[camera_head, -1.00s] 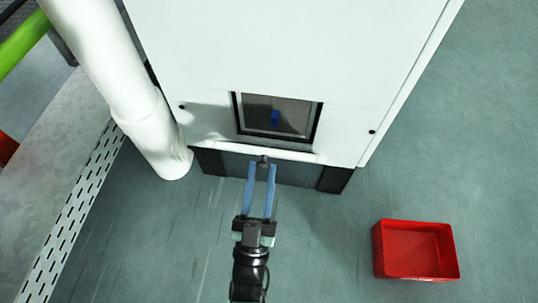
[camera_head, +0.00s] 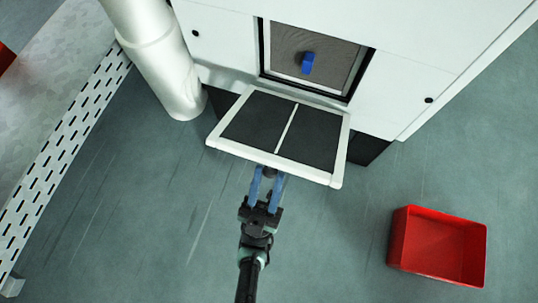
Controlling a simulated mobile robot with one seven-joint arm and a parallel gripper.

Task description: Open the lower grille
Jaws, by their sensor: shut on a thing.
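The lower grille (camera_head: 255,122) is a white-framed panel with two dark mesh fields, on the front of a white cabinet. It is swung out and down from the cabinet front, its near edge towards me. My gripper (camera_head: 267,176), with blue fingers, is shut on the dark knob (camera_head: 270,172) at the middle of the grille's near edge. Much of the knob is hidden by the fingers and the frame. Above the grille, a dark-framed window opening (camera_head: 337,48) in the cabinet shows a blue object (camera_head: 307,63) inside.
A red open box (camera_head: 438,247) stands on the floor at the right. A white pipe (camera_head: 165,60) runs down left of the cabinet. A slotted white rail (camera_head: 65,165) lies further left. The floor around my arm is clear.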

